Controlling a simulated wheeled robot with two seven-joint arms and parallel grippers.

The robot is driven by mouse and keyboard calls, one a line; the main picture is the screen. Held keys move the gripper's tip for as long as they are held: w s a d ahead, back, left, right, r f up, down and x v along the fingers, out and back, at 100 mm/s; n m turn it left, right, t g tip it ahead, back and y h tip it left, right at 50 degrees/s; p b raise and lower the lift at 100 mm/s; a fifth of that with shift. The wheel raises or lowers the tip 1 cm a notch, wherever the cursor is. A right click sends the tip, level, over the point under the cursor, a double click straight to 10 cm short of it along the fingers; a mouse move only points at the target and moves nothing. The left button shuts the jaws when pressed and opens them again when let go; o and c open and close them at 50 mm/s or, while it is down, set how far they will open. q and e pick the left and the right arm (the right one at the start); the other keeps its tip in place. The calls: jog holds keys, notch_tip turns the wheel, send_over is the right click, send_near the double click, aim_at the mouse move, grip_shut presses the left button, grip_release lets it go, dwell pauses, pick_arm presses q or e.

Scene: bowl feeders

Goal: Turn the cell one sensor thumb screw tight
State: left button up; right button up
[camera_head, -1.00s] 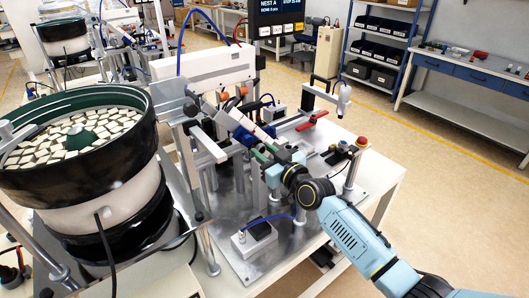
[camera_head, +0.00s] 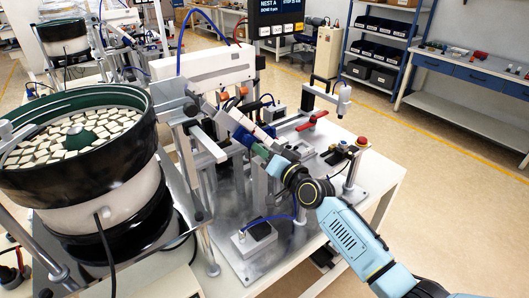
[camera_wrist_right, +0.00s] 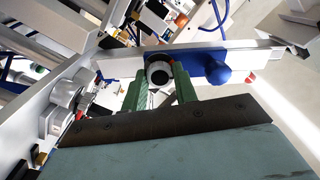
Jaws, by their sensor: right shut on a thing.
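A round dark knob with a pale grey face, which I take for the sensor thumb screw (camera_wrist_right: 158,73), sits at a metal bar in the right wrist view. My right gripper (camera_wrist_right: 161,86) has green fingers on either side of it and is shut on it. In the head view my right gripper (camera_head: 260,150) reaches in from the right to the blue-and-white slide unit of the near cell. The screw is too small and hidden there to make out. My left gripper is not in view.
A blue knob (camera_wrist_right: 217,72) sits close to the right finger in the wrist view. A bowl feeder (camera_head: 75,190) with pale parts stands at the left. A red lever clamp (camera_head: 312,120) and a red stop button (camera_head: 362,142) lie beyond my arm.

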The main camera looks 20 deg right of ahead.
jog(key=m, duration=0.6)
jog(key=shift+m, duration=0.4)
dwell(0.4)
jog(key=o, duration=1)
jog(key=shift+c, duration=0.2)
jog(key=v, duration=1.3)
jog(key=shift+s, duration=0.2)
